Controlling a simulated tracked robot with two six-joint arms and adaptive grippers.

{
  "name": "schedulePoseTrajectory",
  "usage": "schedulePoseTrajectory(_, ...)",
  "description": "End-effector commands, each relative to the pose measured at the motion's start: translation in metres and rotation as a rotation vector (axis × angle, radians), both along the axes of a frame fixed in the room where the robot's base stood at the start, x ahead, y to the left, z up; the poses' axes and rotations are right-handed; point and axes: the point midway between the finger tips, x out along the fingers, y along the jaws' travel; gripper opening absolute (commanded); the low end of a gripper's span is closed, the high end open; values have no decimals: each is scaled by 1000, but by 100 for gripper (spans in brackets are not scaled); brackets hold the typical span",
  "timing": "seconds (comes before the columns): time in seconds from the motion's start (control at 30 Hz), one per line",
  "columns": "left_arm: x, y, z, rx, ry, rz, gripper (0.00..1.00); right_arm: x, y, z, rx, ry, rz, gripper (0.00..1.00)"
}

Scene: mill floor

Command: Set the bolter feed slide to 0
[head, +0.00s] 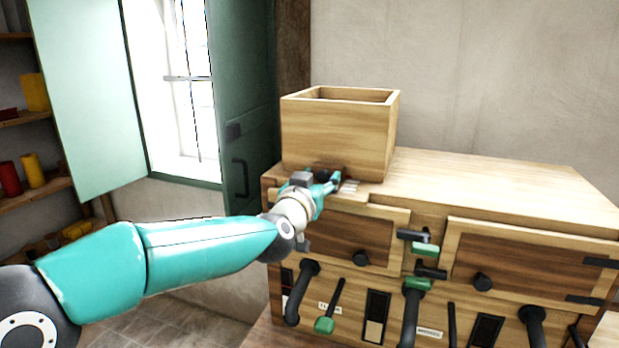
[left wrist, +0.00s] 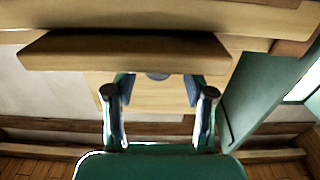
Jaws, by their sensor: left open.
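The wooden hopper box (head: 335,137) stands on the left end of the bolter's wooden cabinet (head: 490,180). At the hopper's foot is a strip with pale scale marks (head: 350,186), too small to read. My left gripper (head: 331,180) is at the hopper's foot beside these marks. In the left wrist view my left gripper (left wrist: 158,95) is open, its two fingers apart. A small dark rounded part (left wrist: 157,76) shows between and beyond the fingers, partly hidden under a wooden edge (left wrist: 125,52). I cannot tell whether it is the feed slide's handle or whether the fingers touch it.
The cabinet front has doors with a black knob (head: 361,258), green-tipped levers (head: 325,324) and black pipes (head: 301,292). A green shutter (head: 247,120) and window are behind on the left. Shelves (head: 35,190) stand far left. The cabinet top right of the hopper is clear.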

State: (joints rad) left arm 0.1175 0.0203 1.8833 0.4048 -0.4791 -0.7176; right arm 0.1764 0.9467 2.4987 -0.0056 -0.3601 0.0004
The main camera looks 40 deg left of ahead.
Motion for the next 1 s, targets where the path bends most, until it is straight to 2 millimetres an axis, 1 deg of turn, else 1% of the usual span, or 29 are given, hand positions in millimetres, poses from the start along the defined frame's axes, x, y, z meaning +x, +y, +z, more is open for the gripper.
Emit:
schedulePoseTrajectory(0.17,-3,-1,0,0,1,-1,54,0,0,0,0,0,0,40)
schedulePoseTrajectory(0.27,-11,-4,0,0,1,-2,54,0,0,0,0,0,0,40)
schedulePoseTrajectory(0.37,-26,-9,0,0,0,-1,54,0,0,0,0,0,0,40)
schedulePoseTrajectory(0.7,-91,-30,0,0,-3,-1,54,0,0,0,0,0,0,40)
schedulePoseTrajectory(0.83,-107,-35,0,0,-2,-2,54,0,0,0,0,0,0,40)
schedulePoseTrajectory(1.0,-117,-38,-1,0,-1,-1,54,0,0,0,0,0,0,40)
